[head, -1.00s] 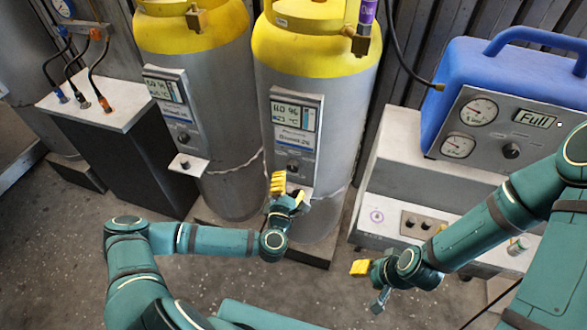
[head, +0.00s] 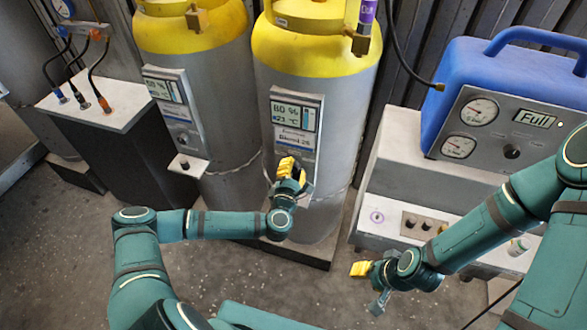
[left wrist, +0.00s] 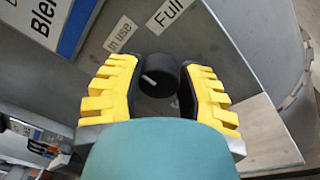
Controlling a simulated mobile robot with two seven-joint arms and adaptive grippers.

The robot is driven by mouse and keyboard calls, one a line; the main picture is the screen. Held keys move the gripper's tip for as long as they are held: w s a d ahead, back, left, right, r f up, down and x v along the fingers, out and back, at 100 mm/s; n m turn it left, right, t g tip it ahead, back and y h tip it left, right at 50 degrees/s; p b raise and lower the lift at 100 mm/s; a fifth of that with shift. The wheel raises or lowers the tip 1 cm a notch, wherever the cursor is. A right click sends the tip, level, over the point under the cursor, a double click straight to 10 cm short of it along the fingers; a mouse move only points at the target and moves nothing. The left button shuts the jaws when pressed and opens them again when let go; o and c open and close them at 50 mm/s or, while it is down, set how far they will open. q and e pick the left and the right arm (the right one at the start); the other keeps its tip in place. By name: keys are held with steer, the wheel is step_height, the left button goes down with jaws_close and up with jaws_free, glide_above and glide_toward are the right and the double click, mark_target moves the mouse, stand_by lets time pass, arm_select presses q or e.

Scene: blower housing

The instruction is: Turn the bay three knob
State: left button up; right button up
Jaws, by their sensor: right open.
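In the left wrist view a round black knob (left wrist: 157,78) with a white pointer line sits on a grey panel. The pointer points to the upper left in that view. Labels "In use" (left wrist: 120,33) and "Full" (left wrist: 168,14) lie beside it. My left gripper (left wrist: 160,88) is open, its yellow-padded fingers on either side of the knob; the right finger is very near it, and I cannot tell if it touches. In the head view my left gripper (head: 288,168) covers the knob on the right yellow-topped cylinder (head: 335,115). My right gripper (head: 362,272) is open and empty, low at the right.
A second yellow-topped cylinder (head: 225,105) stands to the left with its own panel. A display panel (head: 297,122) reads 80 %. A blue machine (head: 475,75) with gauges sits on a grey bench (head: 390,165) at right. A dark cabinet (head: 125,155) stands at left.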

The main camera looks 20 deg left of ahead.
arm_select(q)
steer(key=shift+m, duration=0.4)
steer(key=m, duration=0.4)
steer(key=shift+m+t+p, duration=0.3)
steer(key=shift+m+p, duration=0.05)
steer(key=shift+m, duration=0.05)
steer(key=m, duration=0.6)
steer(key=shift+f+m+h, duration=0.2)
steer(key=shift+m+h, duration=0.2)
steer(key=o, duration=1.2)
steer(key=s+f, duration=0.1)
steer(key=s, duration=1.1)
